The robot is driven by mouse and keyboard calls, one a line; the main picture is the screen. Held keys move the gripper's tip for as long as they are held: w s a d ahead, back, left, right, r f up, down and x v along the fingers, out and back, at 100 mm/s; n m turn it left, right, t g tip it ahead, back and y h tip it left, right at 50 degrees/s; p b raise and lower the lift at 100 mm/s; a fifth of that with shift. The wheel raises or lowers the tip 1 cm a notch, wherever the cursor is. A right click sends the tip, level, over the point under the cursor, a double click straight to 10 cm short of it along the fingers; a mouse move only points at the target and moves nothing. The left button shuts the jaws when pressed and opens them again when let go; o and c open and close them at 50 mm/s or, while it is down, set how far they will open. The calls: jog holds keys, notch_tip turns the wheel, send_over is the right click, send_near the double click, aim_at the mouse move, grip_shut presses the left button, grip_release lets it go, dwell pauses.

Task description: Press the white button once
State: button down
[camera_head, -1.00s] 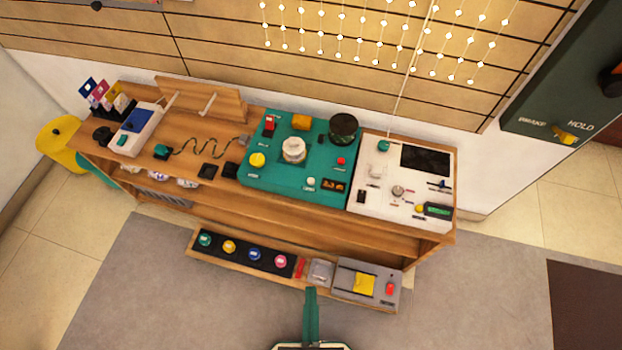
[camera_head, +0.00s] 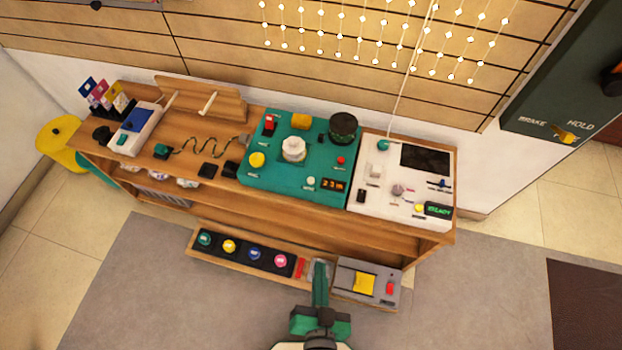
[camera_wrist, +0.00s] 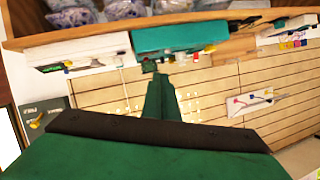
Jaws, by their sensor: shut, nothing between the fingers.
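A small round white button (camera_head: 311,182) sits near the front edge of the teal panel (camera_head: 268,188), left of a small display. A larger, stepped white knob (camera_head: 293,149) stands in the middle of the same panel. My gripper (camera_head: 319,264) has green fingers that are shut and empty. In the head view its tips overlap the low front shelf, below the panel in the picture and apart from the white button. In the wrist view the shut fingers (camera_wrist: 159,80) point toward the bench, and the teal panel (camera_wrist: 180,34) shows beyond them. I cannot make out the white button there.
A white panel (camera_head: 398,208) with a dark screen and small controls adjoins the teal panel on the right. The low shelf holds several coloured buttons and a grey box (camera_head: 347,292) with a yellow part. A red button (camera_head: 341,160) and a yellow button (camera_head: 257,159) share the teal panel.

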jog(key=w+d+f+m+g, duration=0.2)
jog(key=w+f+m, duration=0.25)
jog(key=w, duration=0.45)
notch_tip(320, 180, up, 9)
jog(key=m+g+y, duration=0.4)
jog(key=m, duration=0.9)
send_over(311, 180)
jog(key=s, duration=0.1)
jog(key=shift+d+f, duration=0.2)
jog(key=shift+d, duration=0.1)
jog(key=shift+f, duration=4.4)
jog(key=shift+f, duration=0.25)
jog(key=shift+f, duration=0.15)
